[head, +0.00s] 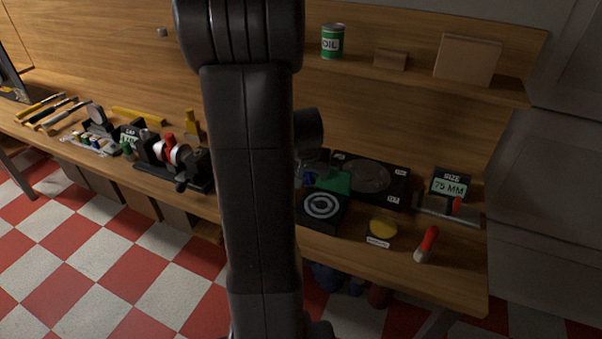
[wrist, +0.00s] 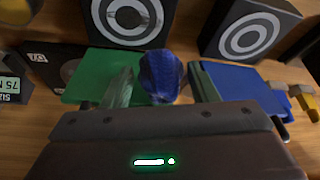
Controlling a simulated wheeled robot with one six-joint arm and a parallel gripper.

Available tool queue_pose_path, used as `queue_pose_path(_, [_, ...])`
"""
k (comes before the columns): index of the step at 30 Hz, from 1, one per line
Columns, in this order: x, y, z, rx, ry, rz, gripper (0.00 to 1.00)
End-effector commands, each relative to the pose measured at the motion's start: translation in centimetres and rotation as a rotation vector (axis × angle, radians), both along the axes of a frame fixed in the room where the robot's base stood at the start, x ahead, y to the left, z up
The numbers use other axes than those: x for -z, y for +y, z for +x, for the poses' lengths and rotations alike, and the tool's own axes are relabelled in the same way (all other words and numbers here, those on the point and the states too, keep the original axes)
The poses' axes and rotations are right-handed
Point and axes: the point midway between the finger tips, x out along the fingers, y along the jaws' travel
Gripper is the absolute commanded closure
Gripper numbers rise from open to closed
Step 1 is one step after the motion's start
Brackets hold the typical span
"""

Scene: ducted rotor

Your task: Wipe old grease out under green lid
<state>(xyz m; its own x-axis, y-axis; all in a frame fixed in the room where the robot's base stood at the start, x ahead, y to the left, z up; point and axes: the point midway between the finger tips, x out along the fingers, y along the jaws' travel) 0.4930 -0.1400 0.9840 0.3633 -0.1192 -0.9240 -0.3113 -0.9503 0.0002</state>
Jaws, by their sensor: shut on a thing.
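The green lid (head: 337,182) is a flat plate beside a black box with a pale ring on its face (head: 322,206). In the wrist view the green lid (wrist: 92,80) lies left of my gripper, with the ringed box (wrist: 128,18) just beyond it. My gripper (wrist: 161,90) is shut on a bunched dark blue cloth (wrist: 161,72), which sticks out between the two fingers close to the lid's edge. I cannot tell whether the cloth touches anything below. No grease can be made out.
A second ringed box (wrist: 248,30) and a blue plate (wrist: 240,92) are to the right in the wrist view. A yellow-topped dish (head: 382,229), red-handled brush (head: 427,244) and size display (head: 451,186) stand right on the bench. An oil can (head: 332,41) is on the shelf.

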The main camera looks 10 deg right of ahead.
Motion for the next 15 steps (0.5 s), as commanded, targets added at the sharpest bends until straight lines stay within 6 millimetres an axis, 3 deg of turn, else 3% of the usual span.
queue_pose_path(8, [1.7,0.0,0.0,0.0,0.001,-0.001,0.72])
queue_pose_path(15, [4.3,0.0,-0.1,0.0,0.002,0.0,0.72])
